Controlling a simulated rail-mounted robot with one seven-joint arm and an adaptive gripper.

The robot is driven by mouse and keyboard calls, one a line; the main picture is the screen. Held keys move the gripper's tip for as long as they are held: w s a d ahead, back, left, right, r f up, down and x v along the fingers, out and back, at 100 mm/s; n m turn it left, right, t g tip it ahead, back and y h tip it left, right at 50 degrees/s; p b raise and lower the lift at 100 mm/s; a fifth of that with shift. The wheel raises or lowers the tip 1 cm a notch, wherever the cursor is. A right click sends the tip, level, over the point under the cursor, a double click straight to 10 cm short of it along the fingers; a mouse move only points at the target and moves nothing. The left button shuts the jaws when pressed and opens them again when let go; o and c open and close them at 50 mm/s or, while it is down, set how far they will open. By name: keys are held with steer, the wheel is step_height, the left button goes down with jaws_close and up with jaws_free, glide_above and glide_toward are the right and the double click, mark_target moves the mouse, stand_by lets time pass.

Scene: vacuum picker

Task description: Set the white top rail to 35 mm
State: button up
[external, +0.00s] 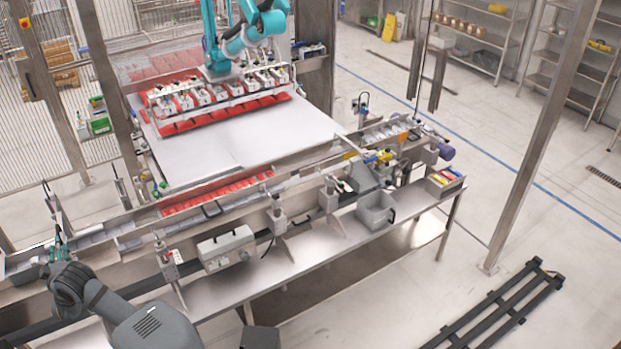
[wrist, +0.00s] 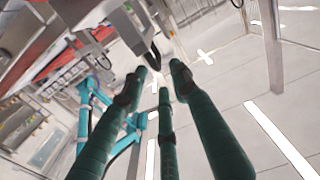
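A long conveyor line (external: 118,232) with light metal side rails crosses the external view from lower left to upper right. I cannot tell which of its rails is the white top rail, and no millimetre scale is readable. My dark arm comes in at lower left. My gripper (external: 58,243) has green fingers pointing upward near the conveyor's left end; I cannot tell whether they touch anything. In the wrist view, the three green fingers of my gripper (wrist: 161,76) stand apart with nothing held between them.
A teal picker arm (external: 236,40) hangs above red trays at the back. The floor at right is mostly clear, with a black pallet frame (external: 497,312).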

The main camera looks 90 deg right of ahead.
mark_target(57, 231)
steer(key=p+x, duration=0.2)
steer(key=x, duration=0.2)
steer(key=p+x, duration=0.2)
steer(key=x, duration=0.2)
steer(key=shift+d+r+p, duration=0.15)
steer(key=shift+d+p, duration=0.2)
steer(key=shift+d, duration=0.05)
steer(key=shift+x, duration=0.75)
steer(key=shift+c, duration=0.4)
steer(key=c, duration=0.6)
jaws_close()
